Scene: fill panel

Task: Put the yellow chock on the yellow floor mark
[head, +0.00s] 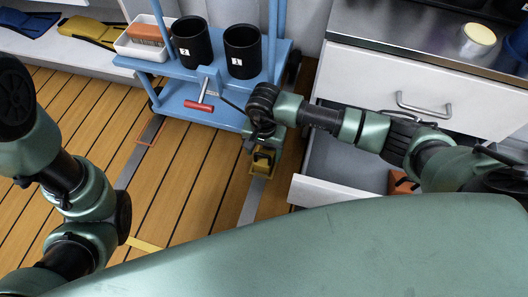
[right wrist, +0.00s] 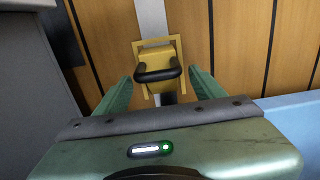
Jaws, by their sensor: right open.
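The yellow chock (right wrist: 152,60) with its black handle (right wrist: 158,74) stands on the floor inside the yellow square floor mark (right wrist: 178,46) in the right wrist view. In the head view the chock (head: 263,160) and part of the mark (head: 252,172) show just below my right gripper (head: 262,146). My right gripper (right wrist: 160,92) is open, with one green finger on each side of the handle and gaps between. The near part of the mark is partly hidden. My left arm shows at the left of the head view, but its gripper is out of frame.
A blue cart (head: 175,98) with two black cups and a red-handled clamp (head: 199,105) stands beside my right gripper. An open drawer (head: 340,172) is to the right. An orange outline (head: 150,131) and a yellow strip (head: 145,244) mark the wooden floor, which is largely clear at left.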

